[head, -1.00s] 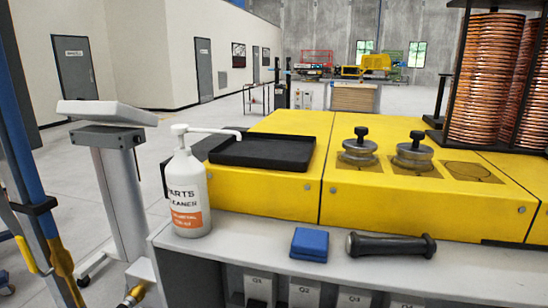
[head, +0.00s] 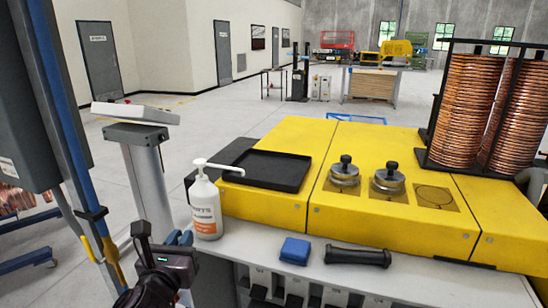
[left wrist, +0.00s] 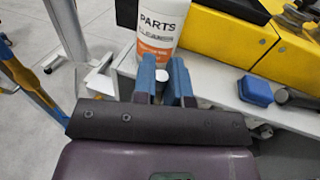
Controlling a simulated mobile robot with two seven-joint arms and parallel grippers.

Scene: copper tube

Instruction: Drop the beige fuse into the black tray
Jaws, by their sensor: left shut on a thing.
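The black tray (head: 265,168) is shallow and looks empty. It lies on the left part of the yellow bench unit. My left gripper (head: 180,238) is at the lower left in the head view, in front of and below the tray, left of the white bottle. Its blue fingers also show in the left wrist view (left wrist: 162,82), close together on a small pale thing (left wrist: 161,77), which fits the beige fuse. The fingers hide most of it, and I cannot make it out in the head view. My right gripper is not in view.
The white parts cleaner bottle (head: 206,207) stands between my left gripper and the tray. A blue block (head: 295,251) and a black handle-shaped tool (head: 357,257) lie on the grey ledge (head: 330,238). Metal weights (head: 344,172) and copper coils (head: 465,112) are farther right.

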